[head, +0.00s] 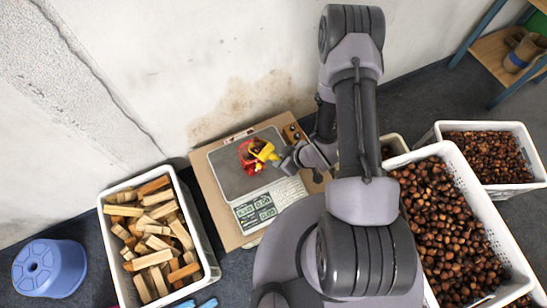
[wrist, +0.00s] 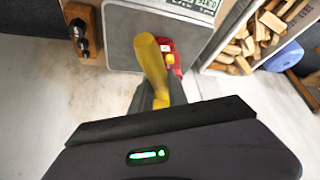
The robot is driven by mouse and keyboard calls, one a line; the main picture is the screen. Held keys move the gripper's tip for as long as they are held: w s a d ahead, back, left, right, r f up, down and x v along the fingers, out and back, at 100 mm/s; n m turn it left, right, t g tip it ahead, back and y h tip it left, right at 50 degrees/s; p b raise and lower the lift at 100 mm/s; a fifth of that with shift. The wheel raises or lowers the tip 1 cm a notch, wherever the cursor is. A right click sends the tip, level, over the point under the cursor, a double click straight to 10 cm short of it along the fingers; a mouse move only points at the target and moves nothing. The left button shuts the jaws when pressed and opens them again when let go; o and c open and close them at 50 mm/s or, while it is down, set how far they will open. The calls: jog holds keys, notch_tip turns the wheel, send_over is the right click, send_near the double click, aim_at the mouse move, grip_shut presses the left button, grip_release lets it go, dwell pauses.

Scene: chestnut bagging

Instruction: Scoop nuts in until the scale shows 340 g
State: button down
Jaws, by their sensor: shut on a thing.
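The scale's grey plate (head: 225,180) lies on a wooden board. Its display (head: 258,205) shows digits too small to read surely. A red bag or container (head: 247,165) sits on the plate, partly covered by a yellow scoop (head: 264,152). My gripper (head: 283,161) is shut on the scoop and holds it over the red container. In the wrist view the scoop (wrist: 150,62) runs from the fingers (wrist: 160,98) beside the red container (wrist: 174,62). The scoop's contents and the container's inside are hidden. A large white crate (head: 483,196) of chestnuts stands at right.
A second white crate (head: 532,150) holds smaller nuts. Another small crate (head: 396,143) is mostly hidden behind my arm. A crate of wood pieces (head: 203,232) stands left of the scale, near a blue stool (head: 48,268). The wall (head: 150,60) is close behind the scale.

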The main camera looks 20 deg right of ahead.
aim_at(275, 155)
jog(key=shift+w+a+r+g+h+p, duration=0.1)
jog(key=shift+w+a+g+h+p, duration=0.15)
jog(key=shift+g+h+p, duration=0.45)
jog(key=shift+w+a+r+g+h+p, duration=0.1)
jog(key=shift+w+g+h+p, duration=0.1)
jog(key=shift+g+h+p, duration=0.45)
jog(key=shift+w+a+r+g+h+p, duration=0.2)
jog(key=shift+w+r+g+h+p, duration=0.15)
jog(key=shift+r+p, duration=0.35)
jog(key=shift+w+a+r+g+h+p, duration=0.1)
jog(key=shift+w+a+r+g+p, duration=0.1)
jog(key=shift+r+g+p, duration=0.45)
jog(key=shift+f, duration=0.35)
jog(key=shift+w+b, duration=0.2)
jog(key=shift+b, duration=0.5)
jog(key=shift+r, duration=0.1)
jog(key=shift+w+a+r+h+b, duration=0.15)
jog(key=shift+a+r+h+b, duration=0.15)
jog(key=shift+b, duration=0.75)
